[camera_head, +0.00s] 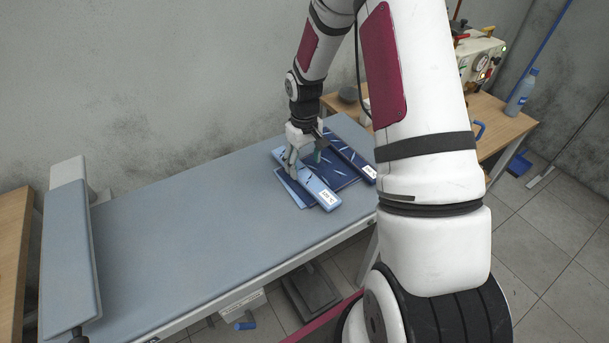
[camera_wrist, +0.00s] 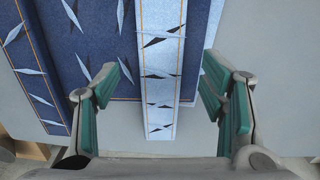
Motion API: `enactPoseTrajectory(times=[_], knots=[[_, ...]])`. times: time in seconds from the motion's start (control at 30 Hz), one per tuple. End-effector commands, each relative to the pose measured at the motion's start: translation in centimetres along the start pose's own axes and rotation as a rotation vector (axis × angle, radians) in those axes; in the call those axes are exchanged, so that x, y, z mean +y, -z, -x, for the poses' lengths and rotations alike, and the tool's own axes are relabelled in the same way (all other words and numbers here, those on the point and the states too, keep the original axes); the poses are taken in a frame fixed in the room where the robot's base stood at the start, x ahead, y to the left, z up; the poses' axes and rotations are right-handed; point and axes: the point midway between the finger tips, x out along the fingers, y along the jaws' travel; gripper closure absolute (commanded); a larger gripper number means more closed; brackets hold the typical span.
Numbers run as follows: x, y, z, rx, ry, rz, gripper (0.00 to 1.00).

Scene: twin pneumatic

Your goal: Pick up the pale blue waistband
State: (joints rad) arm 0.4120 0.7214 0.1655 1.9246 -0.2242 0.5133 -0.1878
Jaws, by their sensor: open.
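The pale blue waistband (camera_head: 318,193) is a long light strip with dark pointed marks, orange stitch lines and a white label at its near end. It lies on folded blue cloth on the grey-blue table. In the wrist view the waistband (camera_wrist: 160,75) runs between my two green-padded fingers. My gripper (camera_head: 303,160) is over its far part in the head view. My gripper (camera_wrist: 165,95) is open, with gaps on both sides of the strip in the wrist view. Whether the fingertips touch the cloth cannot be told.
A dark blue strip (camera_head: 350,160) with a white label lies to the right, beside dark blue patterned cloth (camera_head: 335,178). The grey-blue table (camera_head: 190,230) is clear to the left. A wooden table (camera_head: 495,127) with a machine and a blue bottle (camera_head: 521,92) stands at right.

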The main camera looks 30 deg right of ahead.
Motion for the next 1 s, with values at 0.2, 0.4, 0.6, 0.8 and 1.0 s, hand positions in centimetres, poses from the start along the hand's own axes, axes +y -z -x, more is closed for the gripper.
enactPoseTrajectory(times=[0.2, 0.4, 0.6, 0.8, 1.0], knots=[[-0.1, 0.1, -2.7, -0.001, 0.001, 0.001, 0.35], [-0.1, 0.1, -3.5, 0.000, 0.000, 0.001, 0.35], [-0.1, 0.1, -3.4, 0.000, 0.000, 0.000, 0.49], [-0.1, 0.1, -3.4, 0.000, 0.000, 0.000, 0.88], [-0.1, 0.1, -3.4, 0.000, 0.000, 0.000, 0.88]])
